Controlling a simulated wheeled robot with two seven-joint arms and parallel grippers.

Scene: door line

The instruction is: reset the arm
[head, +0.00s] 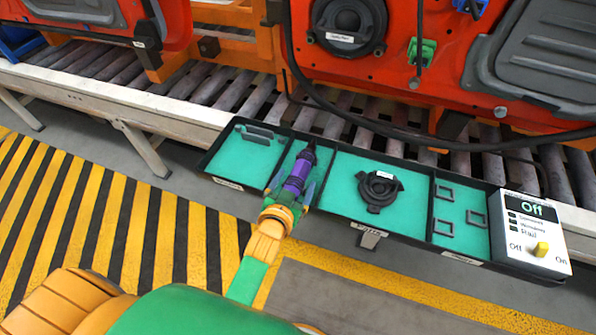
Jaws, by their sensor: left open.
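My left arm (264,243), orange and green, reaches up from the bottom of the head view. Its gripper (291,190) is open at the front of the second compartment of a black tray with green lining. A purple and black tool (299,172) lies lengthwise in that compartment, in line with the gripper. The fingers appear to be on both sides of its near end; whether they touch it I cannot tell. My right gripper is not in view.
The tray (334,222) also holds a black round part (380,190) and small black frames (445,192). A switch box (534,233) reading "Off" stands at its right end. Behind are a roller conveyor (237,92) and red door panels (440,60). Striped floor (110,215) is clear at left.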

